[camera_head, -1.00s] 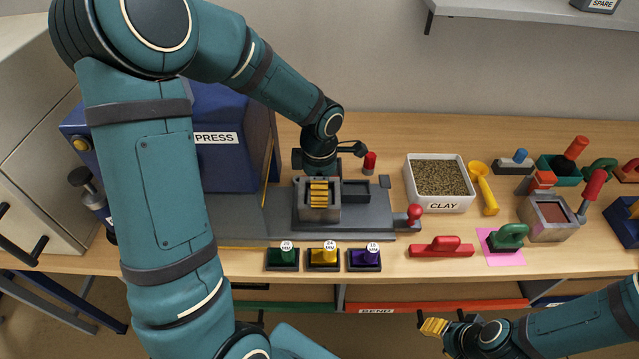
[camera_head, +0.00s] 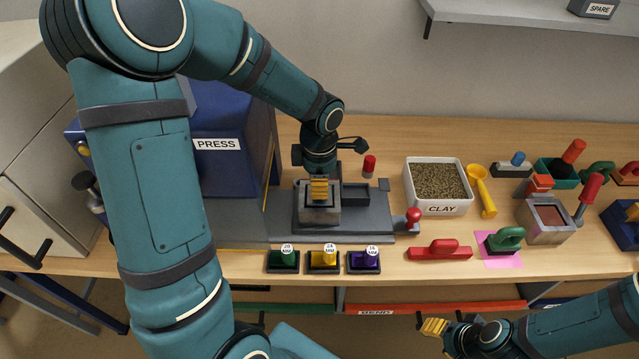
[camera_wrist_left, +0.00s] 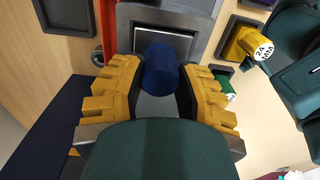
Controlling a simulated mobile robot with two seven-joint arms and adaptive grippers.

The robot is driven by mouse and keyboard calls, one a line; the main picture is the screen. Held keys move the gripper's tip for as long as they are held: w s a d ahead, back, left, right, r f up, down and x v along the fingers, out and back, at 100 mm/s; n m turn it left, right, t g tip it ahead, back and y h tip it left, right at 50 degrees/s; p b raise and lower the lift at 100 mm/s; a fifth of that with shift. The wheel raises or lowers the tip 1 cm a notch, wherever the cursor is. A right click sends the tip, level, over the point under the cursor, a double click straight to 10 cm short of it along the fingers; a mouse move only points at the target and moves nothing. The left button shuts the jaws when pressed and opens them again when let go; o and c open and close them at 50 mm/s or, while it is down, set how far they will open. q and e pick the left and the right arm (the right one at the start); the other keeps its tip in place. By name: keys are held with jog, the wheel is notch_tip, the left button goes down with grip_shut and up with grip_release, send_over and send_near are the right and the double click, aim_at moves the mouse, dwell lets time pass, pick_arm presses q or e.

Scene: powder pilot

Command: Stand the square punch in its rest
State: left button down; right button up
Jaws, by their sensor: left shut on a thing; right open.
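My left gripper (camera_head: 319,189) has its yellow fingers closed on a dark blue cylinder, the handle of the square punch (camera_wrist_left: 160,70), as the left wrist view shows. The punch's lower end is hidden. The gripper is over the grey block (camera_head: 319,215) on the dark grey base plate. Just right of the block is a dark rectangular recess (camera_head: 355,195); I cannot tell whether it is the rest. A grey frame with a pale inner square (camera_wrist_left: 165,44) shows beyond the handle in the left wrist view. My right gripper (camera_head: 434,327) is open and empty, low in front of the bench.
A red knob (camera_head: 414,215) sits at the plate's right end, and a red cylinder (camera_head: 369,166) stands behind. Green, yellow and purple labelled blocks (camera_head: 323,259) line the front. The blue press (camera_head: 225,150) is to the left.

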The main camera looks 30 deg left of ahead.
pick_arm(q)
jog(key=shift+r+p, duration=1.3)
jog(key=shift+r, duration=1.1)
